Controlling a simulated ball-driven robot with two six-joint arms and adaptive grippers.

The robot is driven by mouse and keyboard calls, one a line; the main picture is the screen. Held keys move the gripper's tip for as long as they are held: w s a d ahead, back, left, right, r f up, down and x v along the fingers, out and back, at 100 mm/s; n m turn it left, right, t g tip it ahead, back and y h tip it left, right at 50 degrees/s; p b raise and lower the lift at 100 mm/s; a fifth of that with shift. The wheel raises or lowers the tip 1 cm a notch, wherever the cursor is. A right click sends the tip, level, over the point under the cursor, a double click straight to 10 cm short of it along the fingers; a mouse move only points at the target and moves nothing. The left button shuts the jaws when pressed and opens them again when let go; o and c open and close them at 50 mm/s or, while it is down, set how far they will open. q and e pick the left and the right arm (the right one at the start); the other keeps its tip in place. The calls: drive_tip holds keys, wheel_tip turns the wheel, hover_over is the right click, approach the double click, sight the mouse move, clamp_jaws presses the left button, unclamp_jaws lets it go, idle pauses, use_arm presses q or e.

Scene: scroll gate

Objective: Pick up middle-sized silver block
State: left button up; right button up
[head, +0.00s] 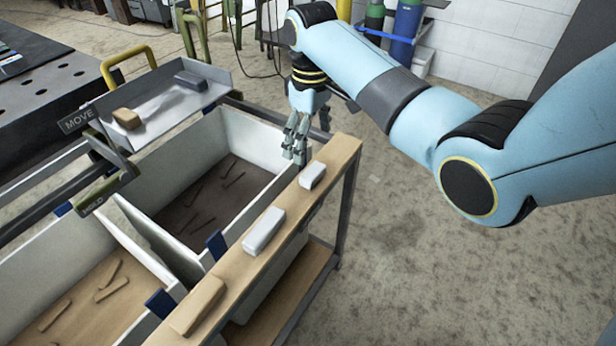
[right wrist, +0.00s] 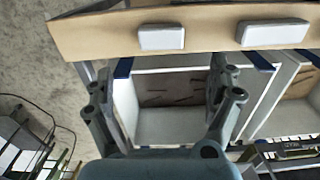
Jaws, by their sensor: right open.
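Two pale silver blocks lie on the wooden ledge. The smaller silver block (head: 312,175) is near the ledge's far end, and the longer silver block (head: 264,231) lies nearer, around the ledge's middle. In the right wrist view the smaller one (right wrist: 161,37) is on the left and the longer one (right wrist: 270,34) on the right. A grey block (head: 190,80) lies in the raised tray. My right gripper (head: 295,152) is open and empty, pointing down beside the ledge's far end, close to the smaller block. Its spread fingers (right wrist: 162,108) touch no block. My left gripper is out of view.
A tan block (head: 198,305) lies on the near part of the ledge (head: 225,282). Another tan block (head: 126,118) is in the raised tray (head: 160,124). White-walled bins (head: 245,133) with brown sticks stand left of the ledge. The floor to the right is open.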

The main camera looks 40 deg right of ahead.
sight(308, 168)
wheel_tip(308, 168, down, 3)
drive_tip(key=shift+w+r, duration=0.1)
drive_tip(key=shift+f, duration=0.3)
wheel_tip(308, 168, down, 5)
drive_tip(key=shift+a+b, duration=0.15)
drive_tip(key=shift+b, duration=0.75)
drive_tip(key=shift+c, duration=0.4)
drive_tip(key=c, duration=1.3)
drive_tip(key=shift+r, duration=0.1)
